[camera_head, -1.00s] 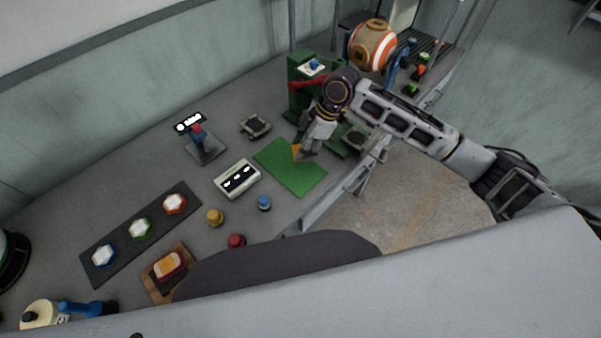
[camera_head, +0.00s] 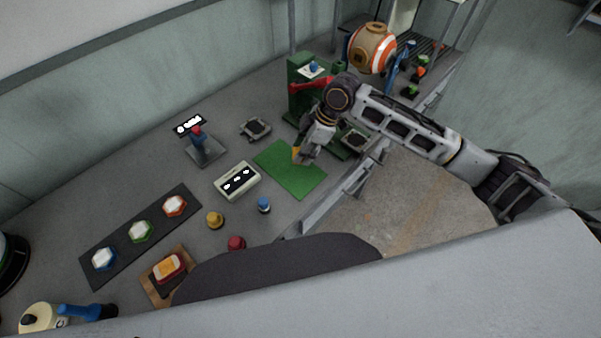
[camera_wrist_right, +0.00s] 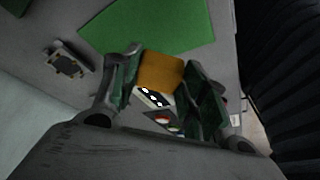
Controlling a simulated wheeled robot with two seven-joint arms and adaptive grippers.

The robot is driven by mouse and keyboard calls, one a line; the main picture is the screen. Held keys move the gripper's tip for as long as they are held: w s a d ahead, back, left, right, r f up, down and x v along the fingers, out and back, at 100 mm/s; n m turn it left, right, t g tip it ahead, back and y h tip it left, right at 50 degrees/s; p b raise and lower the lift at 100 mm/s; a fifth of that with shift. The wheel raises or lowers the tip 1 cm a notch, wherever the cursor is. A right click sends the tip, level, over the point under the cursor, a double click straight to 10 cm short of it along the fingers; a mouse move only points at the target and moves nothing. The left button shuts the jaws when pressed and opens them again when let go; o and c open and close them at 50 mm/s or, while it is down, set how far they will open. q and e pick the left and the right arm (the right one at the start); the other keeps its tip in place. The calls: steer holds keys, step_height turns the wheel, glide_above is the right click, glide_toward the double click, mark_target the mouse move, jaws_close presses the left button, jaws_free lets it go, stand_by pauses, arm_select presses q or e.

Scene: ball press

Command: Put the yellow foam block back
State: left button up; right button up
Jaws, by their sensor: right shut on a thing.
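The yellow foam block (camera_wrist_right: 161,70) is between the fingers of my right gripper (camera_wrist_right: 165,84) in the right wrist view. In the head view my right gripper (camera_head: 304,154) is shut on the block (camera_head: 296,153), over the upper part of the green mat (camera_head: 290,174). Only a small corner of the block shows there, as the fingers cover the rest. I cannot tell whether the block touches the mat. The green mat (camera_wrist_right: 150,27) also shows in the right wrist view. My left gripper is not in view.
A green press with a red lever (camera_head: 308,87) stands just behind my right gripper. A white box with a dark panel (camera_head: 237,180) lies left of the mat. Yellow (camera_head: 215,220) and blue (camera_head: 264,205) knobs stand in front. The mat's front part is clear.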

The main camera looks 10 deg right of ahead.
steer(key=shift+f, duration=2.95)
steer(key=shift+f, duration=1.9)
steer(key=o, duration=0.9)
steer(key=shift+f, duration=0.1)
steer(key=w+v, duration=0.1)
steer(key=v, duration=1.1)
steer(key=shift+s, duration=0.45)
